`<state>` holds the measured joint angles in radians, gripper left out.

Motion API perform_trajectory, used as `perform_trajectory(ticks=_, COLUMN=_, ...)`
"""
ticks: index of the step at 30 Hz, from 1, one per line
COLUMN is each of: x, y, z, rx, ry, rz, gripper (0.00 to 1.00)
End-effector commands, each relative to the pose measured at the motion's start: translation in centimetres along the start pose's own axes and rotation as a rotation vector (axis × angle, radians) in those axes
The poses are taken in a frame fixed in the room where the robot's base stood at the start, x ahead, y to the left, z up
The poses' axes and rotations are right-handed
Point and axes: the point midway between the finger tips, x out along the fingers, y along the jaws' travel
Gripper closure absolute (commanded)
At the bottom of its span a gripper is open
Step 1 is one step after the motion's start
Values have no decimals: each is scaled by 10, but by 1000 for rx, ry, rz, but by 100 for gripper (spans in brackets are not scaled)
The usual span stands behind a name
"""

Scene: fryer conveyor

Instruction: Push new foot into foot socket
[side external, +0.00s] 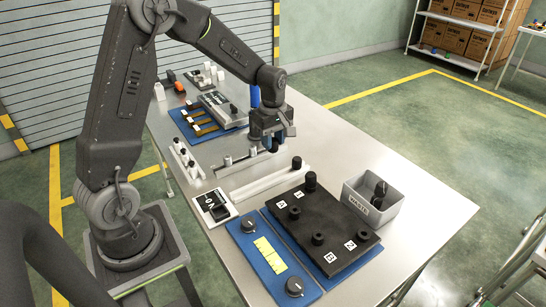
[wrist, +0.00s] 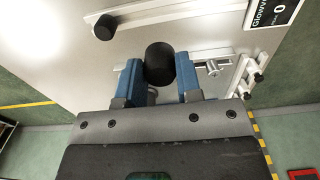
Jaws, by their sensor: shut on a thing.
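My gripper (side external: 272,138) is above the middle of the table. Its blue fingers (wrist: 158,82) are shut on a black cylindrical foot (wrist: 160,60), which shows small below the fingers in the side view (side external: 275,147). A black plate (side external: 285,233) lies on a blue mat at the front right, apart from my gripper. I cannot tell which spot is the foot socket.
A grey waste bin (side external: 358,204) with dark parts inside stands right of the plate. A pale rail (side external: 268,184) and another black foot (side external: 296,162) lie between gripper and plate. A scale (side external: 214,208) is at left. The table's right side is clear.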

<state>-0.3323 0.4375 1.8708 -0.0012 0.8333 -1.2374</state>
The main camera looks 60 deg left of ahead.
Motion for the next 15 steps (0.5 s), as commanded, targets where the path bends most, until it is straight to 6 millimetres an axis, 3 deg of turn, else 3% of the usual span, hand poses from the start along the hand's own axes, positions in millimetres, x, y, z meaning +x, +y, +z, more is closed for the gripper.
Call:
perform_trajectory(ticks=3, x=-30, y=1, z=0, rx=0, ry=2, rz=6, gripper=96)
perform_trajectory(ticks=10, x=-71, y=1, z=0, rx=0, ry=1, rz=4, gripper=96)
perform_trajectory(ticks=15, x=-70, y=15, z=26, rx=151, ry=-1, rz=-1, gripper=96)
